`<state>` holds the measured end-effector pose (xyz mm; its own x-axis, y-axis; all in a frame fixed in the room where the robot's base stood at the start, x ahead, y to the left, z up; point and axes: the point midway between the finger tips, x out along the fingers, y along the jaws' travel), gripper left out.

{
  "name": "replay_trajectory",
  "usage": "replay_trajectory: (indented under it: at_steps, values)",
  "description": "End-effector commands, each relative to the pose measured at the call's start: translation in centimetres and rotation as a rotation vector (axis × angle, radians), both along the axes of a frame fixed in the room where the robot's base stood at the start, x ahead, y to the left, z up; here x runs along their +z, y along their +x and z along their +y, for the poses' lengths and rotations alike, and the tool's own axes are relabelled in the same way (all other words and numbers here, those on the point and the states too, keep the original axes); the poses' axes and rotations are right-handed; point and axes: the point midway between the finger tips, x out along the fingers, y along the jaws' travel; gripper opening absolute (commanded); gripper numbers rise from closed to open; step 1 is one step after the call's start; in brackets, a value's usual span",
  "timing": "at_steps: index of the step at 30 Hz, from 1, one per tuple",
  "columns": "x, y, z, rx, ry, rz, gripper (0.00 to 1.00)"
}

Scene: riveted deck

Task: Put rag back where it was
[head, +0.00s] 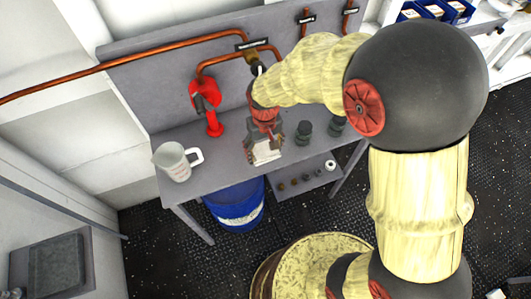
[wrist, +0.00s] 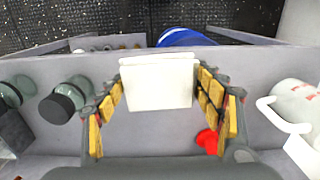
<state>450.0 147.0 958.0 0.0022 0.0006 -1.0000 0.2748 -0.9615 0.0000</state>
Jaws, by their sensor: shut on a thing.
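The rag (head: 266,153) is a small white, folded-looking block. In the wrist view the rag (wrist: 157,82) sits between the two fingers with yellow pads. My gripper (head: 263,142) is shut on it, over the front part of the grey workbench (head: 225,152). The gripper also shows in the wrist view (wrist: 160,95). I cannot tell whether the rag touches the bench top.
A white jug (head: 173,162) stands at the bench's left end. A red pump-like fitting (head: 213,125) stands behind it. Dark green-grey jars (head: 304,132) stand right of my gripper. A blue drum (head: 236,205) and a lower shelf (head: 300,190) with small items are below.

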Motion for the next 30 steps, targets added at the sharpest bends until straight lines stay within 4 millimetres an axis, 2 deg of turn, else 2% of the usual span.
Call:
replay_trajectory:
  at_steps: [1,3,8,16,21,24,30]
  values:
    - [-1.5,0.7,-0.1,-0.001,-0.001,0.005,0.35]
    - [-2.7,1.6,-0.2,-0.001,-0.002,0.006,0.35]
    - [-4.4,3.3,-0.4,0.0,-0.001,0.002,0.35]
    - [-5.8,4.5,-0.5,0.001,-0.001,0.002,0.35]
    - [-8.4,4.5,-0.5,0.001,-0.001,0.004,0.35]
    - [-9.0,4.6,-0.5,0.001,-0.001,0.002,0.35]
    - [-8.8,4.6,-0.5,0.001,0.0,0.001,0.35]
